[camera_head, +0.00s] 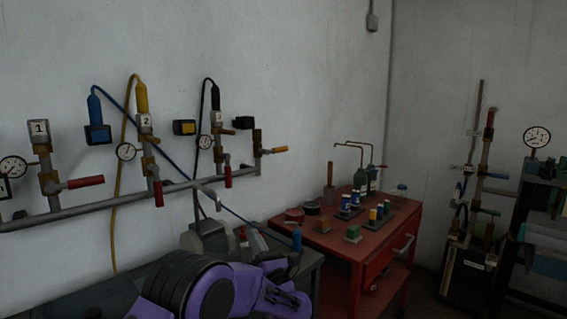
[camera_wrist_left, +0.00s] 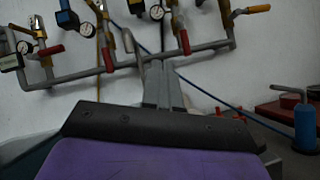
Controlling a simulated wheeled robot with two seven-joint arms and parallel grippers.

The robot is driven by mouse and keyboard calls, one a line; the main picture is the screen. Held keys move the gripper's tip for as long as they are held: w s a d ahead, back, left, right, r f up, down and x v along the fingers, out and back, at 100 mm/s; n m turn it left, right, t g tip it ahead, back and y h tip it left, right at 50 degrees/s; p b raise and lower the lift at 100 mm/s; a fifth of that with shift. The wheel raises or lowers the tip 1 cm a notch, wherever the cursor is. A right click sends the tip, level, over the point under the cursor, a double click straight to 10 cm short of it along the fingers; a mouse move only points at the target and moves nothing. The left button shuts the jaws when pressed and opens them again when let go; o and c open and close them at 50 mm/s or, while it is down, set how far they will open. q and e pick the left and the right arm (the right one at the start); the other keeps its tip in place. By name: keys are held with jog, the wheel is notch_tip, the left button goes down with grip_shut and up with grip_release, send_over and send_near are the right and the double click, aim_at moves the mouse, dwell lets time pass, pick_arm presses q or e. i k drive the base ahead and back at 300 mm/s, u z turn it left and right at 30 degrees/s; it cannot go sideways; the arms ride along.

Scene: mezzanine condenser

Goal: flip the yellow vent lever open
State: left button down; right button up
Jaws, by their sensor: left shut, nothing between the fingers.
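The yellow vent lever (camera_head: 280,149) is an orange-yellow handle at the right end of the wall pipe, sticking out to the right, roughly level. In the left wrist view the lever (camera_wrist_left: 256,9) shows at the top right. My left gripper (camera_head: 257,241) is low in front of the wall, below the pipe and lever and apart from them. My right gripper is in neither view.
The wall pipe (camera_head: 90,211) carries red-handled valves, gauges and hoses. A grey handle (camera_head: 207,190) crosses the pipe near its middle. A red cart (camera_head: 345,243) with bottles and small blocks stands right of my gripper. A blue cylinder (camera_wrist_left: 305,128) stands close on the right.

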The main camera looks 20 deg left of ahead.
aim_at(274, 151)
jog(key=i, duration=1.4)
jog(key=z, duration=0.05)
